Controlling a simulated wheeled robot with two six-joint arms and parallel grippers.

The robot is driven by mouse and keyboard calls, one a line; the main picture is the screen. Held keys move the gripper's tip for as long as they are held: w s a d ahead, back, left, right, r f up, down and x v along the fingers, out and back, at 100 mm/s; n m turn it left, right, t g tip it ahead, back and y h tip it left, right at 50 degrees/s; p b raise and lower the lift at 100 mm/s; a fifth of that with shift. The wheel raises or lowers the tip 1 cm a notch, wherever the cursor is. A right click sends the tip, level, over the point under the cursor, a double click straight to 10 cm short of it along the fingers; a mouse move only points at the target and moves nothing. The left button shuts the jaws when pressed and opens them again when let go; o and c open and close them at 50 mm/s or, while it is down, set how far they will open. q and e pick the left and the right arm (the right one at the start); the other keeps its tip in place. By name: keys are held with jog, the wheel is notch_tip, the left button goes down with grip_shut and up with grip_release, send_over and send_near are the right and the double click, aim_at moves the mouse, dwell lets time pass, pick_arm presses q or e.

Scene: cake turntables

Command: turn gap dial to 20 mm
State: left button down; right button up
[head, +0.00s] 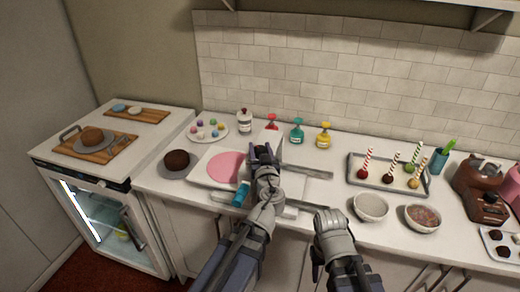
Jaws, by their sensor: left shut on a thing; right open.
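A white machine (292,211) stands on the counter, with a flat pink disc (225,167) on its white board at the left. A teal cylinder (241,194) shows at its front. My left gripper (263,153) is over the machine, beside its upright part, and is shut on what appears to be the gap dial. The dial and its marks are hidden behind the gripper, so the setting cannot be read. My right gripper (328,212) is open and empty, in front of the machine's right side near the counter's front edge.
A brown cake (177,159) and a plate of coloured balls (208,130) are at the left. Several coloured bottles (297,131) stand behind. A tray of cake pops (388,179), two bowls (370,207) and a brown device (482,190) are at the right.

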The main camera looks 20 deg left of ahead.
pick_arm(q)
jog(key=shift+c, duration=1.5)
grip_release()
jog(key=shift+s, duration=0.1)
